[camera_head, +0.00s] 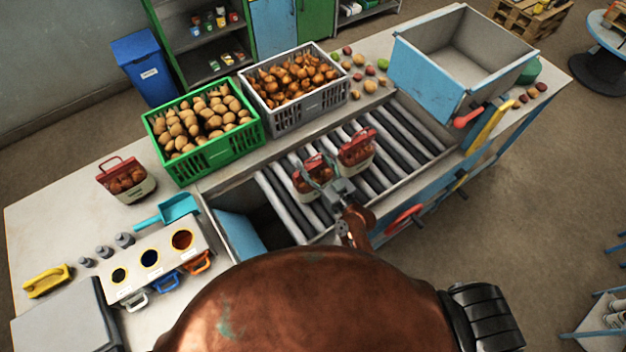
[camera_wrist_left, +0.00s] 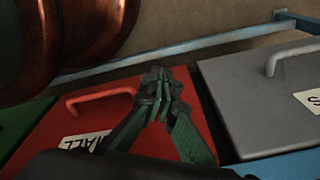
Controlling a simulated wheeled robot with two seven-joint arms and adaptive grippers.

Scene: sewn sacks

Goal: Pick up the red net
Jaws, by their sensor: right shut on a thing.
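Several small sacks with red net tops and pale lower bands are in the head view. One red net (camera_head: 301,184) sits on the roller conveyor under my right gripper (camera_head: 318,172). The gripper is shut on its top and partly hides it. A second red net (camera_head: 357,153) stands just behind and to the right on the rollers. A third red net (camera_head: 126,179) stands on the table at the left. My left gripper (camera_wrist_left: 160,78) shows in the left wrist view, its fingertips together and empty, above a red lid (camera_wrist_left: 70,125).
A green crate of potatoes (camera_head: 171,163) and a grey crate of onions (camera_head: 311,113) stand behind the conveyor (camera_head: 405,128). A blue bin (camera_head: 425,72) is at the right end. A teal scoop (camera_head: 176,209) lies at left. A grey lid (camera_wrist_left: 260,95) is beside the red one.

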